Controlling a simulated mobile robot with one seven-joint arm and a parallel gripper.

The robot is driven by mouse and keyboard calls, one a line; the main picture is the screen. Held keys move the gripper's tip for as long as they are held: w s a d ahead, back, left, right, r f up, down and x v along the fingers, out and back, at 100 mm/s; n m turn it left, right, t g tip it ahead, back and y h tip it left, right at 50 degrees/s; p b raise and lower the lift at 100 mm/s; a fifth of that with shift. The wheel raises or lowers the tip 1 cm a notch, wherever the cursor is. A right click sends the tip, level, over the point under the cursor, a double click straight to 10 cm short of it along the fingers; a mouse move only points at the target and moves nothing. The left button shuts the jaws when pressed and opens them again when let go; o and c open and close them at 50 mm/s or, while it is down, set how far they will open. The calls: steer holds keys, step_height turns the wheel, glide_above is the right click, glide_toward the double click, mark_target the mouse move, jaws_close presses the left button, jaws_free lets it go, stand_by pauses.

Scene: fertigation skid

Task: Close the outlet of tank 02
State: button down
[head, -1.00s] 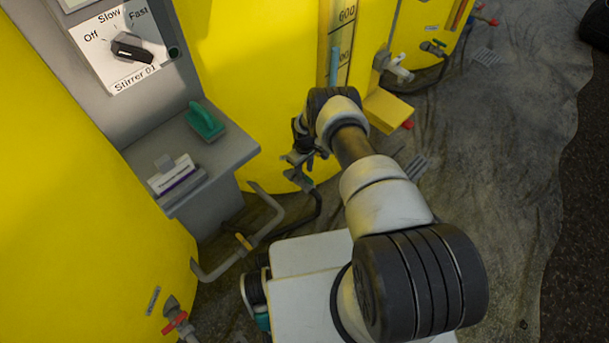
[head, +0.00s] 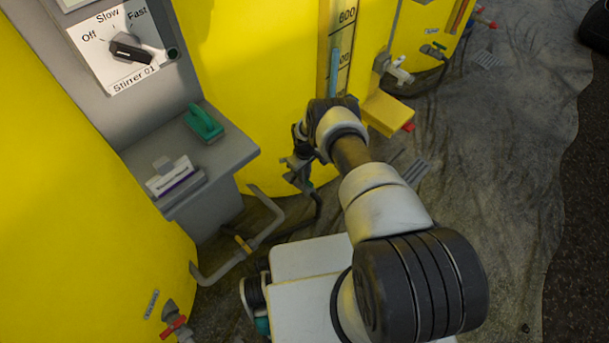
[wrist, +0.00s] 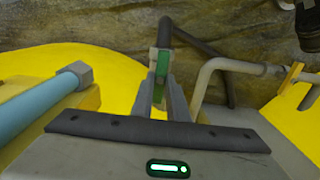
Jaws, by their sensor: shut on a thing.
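My gripper shows in the wrist view (wrist: 161,100), with its two fingers shut on a green valve handle (wrist: 161,66). The handle sits at the end of a dark hose, low beside a yellow tank (wrist: 125,78). In the head view my gripper (head: 300,168) is at the foot of the middle yellow tank (head: 255,75), partly hidden by my wrist. The valve there is mostly hidden, and I cannot read a tank number on it.
A grey bent pipe (head: 262,232) runs left of my gripper. A grey shelf (head: 228,150) holds a green-handled brush (head: 204,124) and a white box (head: 172,175). A red-handled valve (head: 174,326) is at lower left. A yellow block (head: 388,113) juts out right of my wrist.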

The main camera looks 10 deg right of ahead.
steer(key=m, duration=1.2)
steer(key=shift+m, duration=2.2)
steer(key=c, duration=1.7)
jaws_free()
